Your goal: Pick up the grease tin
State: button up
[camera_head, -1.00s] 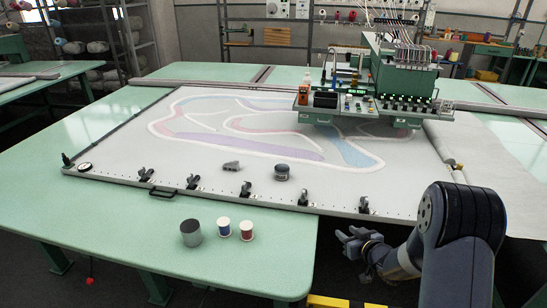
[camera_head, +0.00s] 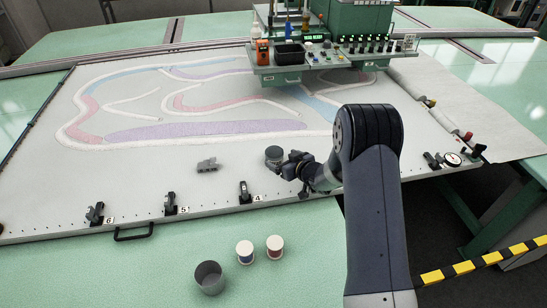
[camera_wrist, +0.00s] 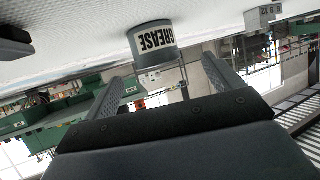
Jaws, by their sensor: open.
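The grease tin (camera_head: 273,153) is a short grey round tin standing on the white cloth of the frame. My gripper (camera_head: 288,165) is just to its right and low over the cloth in the head view, covering a little of the tin's side. In the wrist view, which is upside down, the tin (camera_wrist: 152,42) shows its light label with the word GREASE. My gripper (camera_wrist: 163,70) is open, its two fingers spread, and the tin lies ahead between their lines. The tin looks beyond the fingertips; I cannot tell the exact gap.
A small grey block (camera_head: 207,165) lies left of the tin. Black clamps (camera_head: 245,192) line the frame's near edge. The tufting machine (camera_head: 330,50) stands behind.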

aim_at(279, 156)
jog(key=shift+x, duration=2.85)
jog(key=shift+w+d, duration=0.1)
jog(key=shift+d, duration=0.1)
jog(key=shift+c, duration=0.3)
jog(key=c, duration=1.1)
